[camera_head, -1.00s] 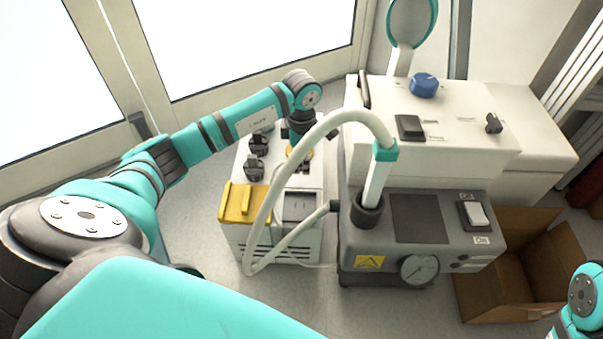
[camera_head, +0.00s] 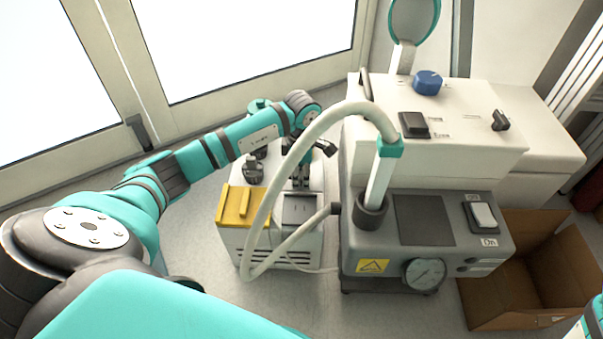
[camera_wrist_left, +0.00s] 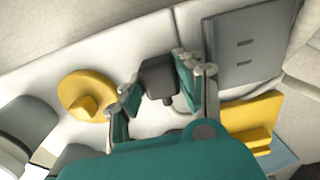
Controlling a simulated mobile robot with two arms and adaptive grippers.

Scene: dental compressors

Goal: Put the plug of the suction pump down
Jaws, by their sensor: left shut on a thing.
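My left gripper (camera_head: 302,172) is over the white unit, behind its dark grey panel (camera_head: 300,208). The left wrist view shows its teal fingers (camera_wrist_left: 160,90) shut around a small dark grey plug (camera_wrist_left: 158,76). In that view the plug is above the white top, between a round yellow knob (camera_wrist_left: 86,95) and the slotted grey panel (camera_wrist_left: 245,45). I cannot tell whether the plug touches the surface. In the head view the plug is mostly hidden by the gripper.
A yellow block (camera_head: 242,206) and a dark fitting (camera_head: 253,170) are on the white unit (camera_head: 230,239). A pale hose (camera_head: 268,215) arches close by to the grey machine (camera_head: 425,225). An open cardboard box (camera_head: 535,270) stands right.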

